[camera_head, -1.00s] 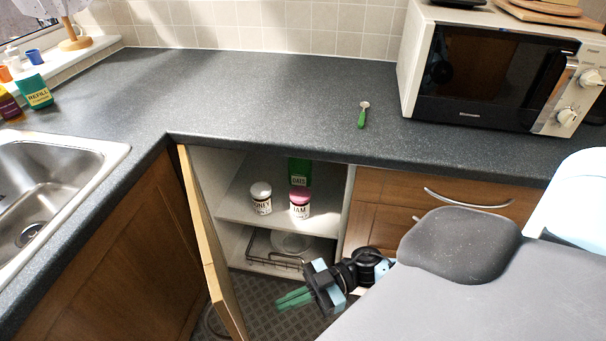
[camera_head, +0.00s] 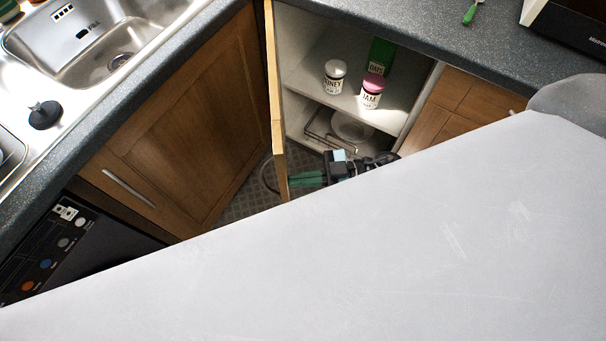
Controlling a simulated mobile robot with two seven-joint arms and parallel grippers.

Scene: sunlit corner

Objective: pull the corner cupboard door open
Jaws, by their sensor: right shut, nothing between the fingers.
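The corner cupboard door (camera_head: 276,110) stands open, seen nearly edge-on as a pale wooden strip. A curved metal bar (camera_head: 265,175), apparently its handle, shows just left of its lower part. The open cupboard has white shelves (camera_head: 325,92). My right gripper (camera_head: 300,180) has green fingers, shut and empty. Its fingertips are beside the lower part of the door's edge, on the inner side; I cannot tell if they touch. My left gripper is not in view.
Inside the cupboard are a honey jar (camera_head: 333,80), a jam jar (camera_head: 371,92), a green oats box (camera_head: 380,58), a wire rack (camera_head: 325,135) and a pale dish (camera_head: 352,127). A wooden cupboard front (camera_head: 195,115) is left of the door. My own grey body covers the lower right.

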